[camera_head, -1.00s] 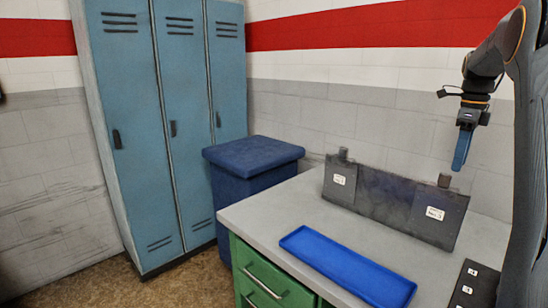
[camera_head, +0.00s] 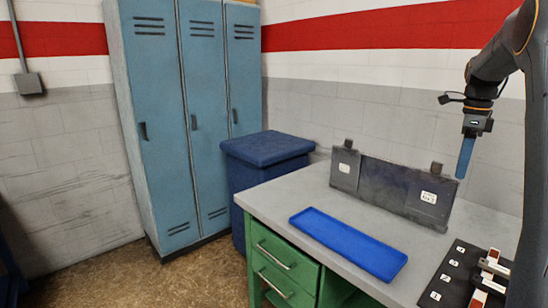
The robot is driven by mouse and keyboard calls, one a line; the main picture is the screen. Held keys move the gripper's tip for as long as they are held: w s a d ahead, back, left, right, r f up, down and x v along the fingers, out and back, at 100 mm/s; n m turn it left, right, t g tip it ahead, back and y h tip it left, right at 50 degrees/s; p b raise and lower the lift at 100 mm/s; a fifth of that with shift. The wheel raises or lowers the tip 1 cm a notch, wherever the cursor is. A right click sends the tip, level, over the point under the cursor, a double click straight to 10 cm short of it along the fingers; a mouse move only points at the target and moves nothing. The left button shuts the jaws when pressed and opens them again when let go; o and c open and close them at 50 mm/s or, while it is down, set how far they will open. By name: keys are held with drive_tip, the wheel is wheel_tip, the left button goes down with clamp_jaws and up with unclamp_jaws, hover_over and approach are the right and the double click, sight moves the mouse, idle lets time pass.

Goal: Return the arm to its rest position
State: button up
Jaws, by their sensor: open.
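My arm (camera_head: 500,55) comes in from the right edge of the head view and bends over the table's right side. My gripper (camera_head: 465,158) hangs at its end, pointing down, with blue fingers. It is above the table, in front of the wall, near the right end of the dark grey panel. The fingers overlap from this angle, so the gap between them does not show. Nothing is seen held in them.
The grey table (camera_head: 275,193) has green drawers (camera_head: 285,265). On it are a blue tray (camera_head: 348,243), a dark panel (camera_head: 385,190) with labels, and a black numbered board (camera_head: 445,283) bearing red and white parts. A blue bin (camera_head: 268,160) and lockers (camera_head: 185,120) stand left.

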drive_tip(key=s+a+f+n, duration=0.2)
drive_tip(key=a+f+n, duration=0.15)
drive_tip(key=a, duration=0.35)
drive_tip(key=s+a+f+n, duration=0.2)
drive_tip(key=a+f+n, duration=0.1)
drive_tip(key=a+n, duration=0.3)
drive_tip(key=s+a+f+n, duration=0.3)
drive_tip(key=a+n, duration=0.1)
drive_tip(key=a, duration=0.5)
drive_tip(key=s+a+f+n, duration=0.4)
drive_tip(key=s+a+n, duration=0.2)
drive_tip(key=s, duration=0.3)
drive_tip(key=s+a+f+n+t, duration=0.1)
drive_tip(key=s+a+f+n, duration=0.4)
drive_tip(key=s, duration=0.4)
drive_tip(key=shift+a+n, duration=0.75)
drive_tip(key=shift+a, duration=0.45)
